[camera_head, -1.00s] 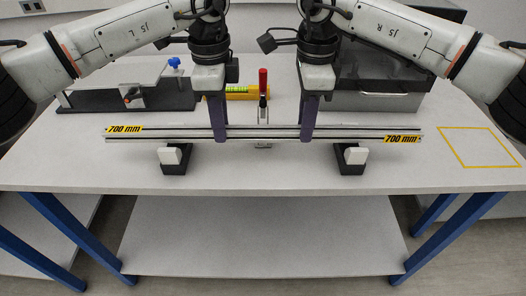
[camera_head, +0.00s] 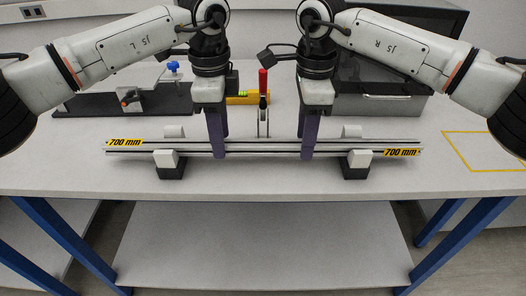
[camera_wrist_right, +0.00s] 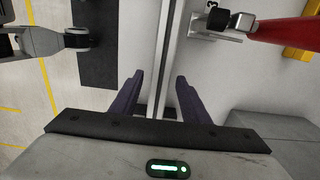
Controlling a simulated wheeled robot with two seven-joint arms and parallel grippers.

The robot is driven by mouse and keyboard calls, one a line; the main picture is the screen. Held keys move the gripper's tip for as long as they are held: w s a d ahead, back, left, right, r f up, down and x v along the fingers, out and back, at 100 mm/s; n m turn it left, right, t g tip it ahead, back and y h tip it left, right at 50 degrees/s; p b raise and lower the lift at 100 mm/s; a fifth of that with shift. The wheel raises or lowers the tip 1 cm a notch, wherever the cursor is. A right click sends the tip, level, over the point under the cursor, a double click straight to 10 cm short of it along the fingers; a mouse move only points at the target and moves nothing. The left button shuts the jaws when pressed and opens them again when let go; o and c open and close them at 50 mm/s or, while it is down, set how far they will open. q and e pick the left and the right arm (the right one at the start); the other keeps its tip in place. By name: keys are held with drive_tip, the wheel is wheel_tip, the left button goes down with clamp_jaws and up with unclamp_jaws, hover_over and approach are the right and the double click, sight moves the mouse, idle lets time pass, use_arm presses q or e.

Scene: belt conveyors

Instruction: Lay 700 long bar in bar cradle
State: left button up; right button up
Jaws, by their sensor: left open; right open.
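The long bar (camera_head: 262,148), a grey rail with yellow "700 mm" labels at both ends, lies level across both supports of the bar cradle (camera_head: 355,173). It sits between their white front posts and the light posts behind. My left gripper (camera_head: 217,155) is open around the bar, left of its middle. My right gripper (camera_head: 308,155) is open around it, right of the middle. In the right wrist view the bar (camera_wrist_right: 168,60) runs between the spread fingers of my right gripper (camera_wrist_right: 160,95). The far fingers are partly hidden in the head view.
A red-handled clamp (camera_head: 263,85) stands just behind the bar's middle, near a yellow level (camera_head: 248,98). A dark fixture with a blue knob (camera_head: 173,66) is at back left and a dark box (camera_head: 385,80) at back right. A yellow-outlined area (camera_head: 480,152) at right is empty.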

drive_tip(key=shift+r, duration=0.25)
use_arm(q)
wheel_tip(320, 180, up, 12)
drive_tip(key=shift+f, duration=0.25)
use_arm(e)
wheel_tip(320, 180, up, 12)
drive_tip(key=shift+f, duration=0.25)
